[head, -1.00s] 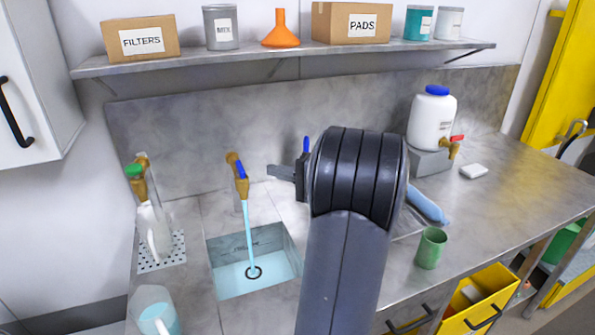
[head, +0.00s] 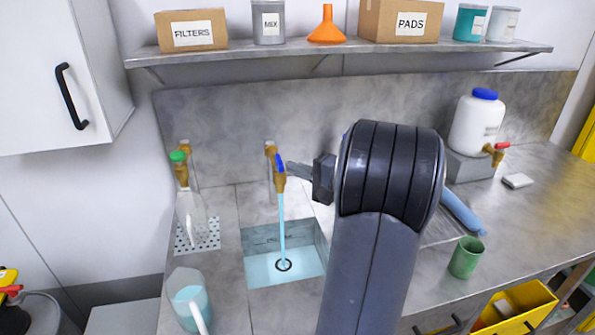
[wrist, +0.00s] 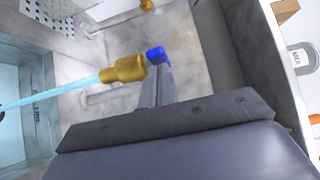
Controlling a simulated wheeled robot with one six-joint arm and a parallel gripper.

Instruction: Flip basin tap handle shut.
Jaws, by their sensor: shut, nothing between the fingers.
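The basin tap is brass with a blue handle (head: 280,164), over the sunken basin (head: 262,238). A blue stream of water (head: 282,215) runs from it into the basin, which holds some water around a dark drain ring. My gripper (head: 292,169) is shut and empty, its fingertips at the right side of the blue handle. In the wrist view the fingertips (wrist: 157,72) meet or nearly meet the blue handle (wrist: 156,55), beside the brass tap body (wrist: 124,70). I cannot tell for sure whether they touch.
A green-handled tap (head: 179,160) stands left over a bottle on a perforated drain plate. A jug (head: 188,298) is at the front left. A green cup (head: 466,257) and a white container (head: 478,125) stand right. A loaded shelf (head: 340,52) runs above.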

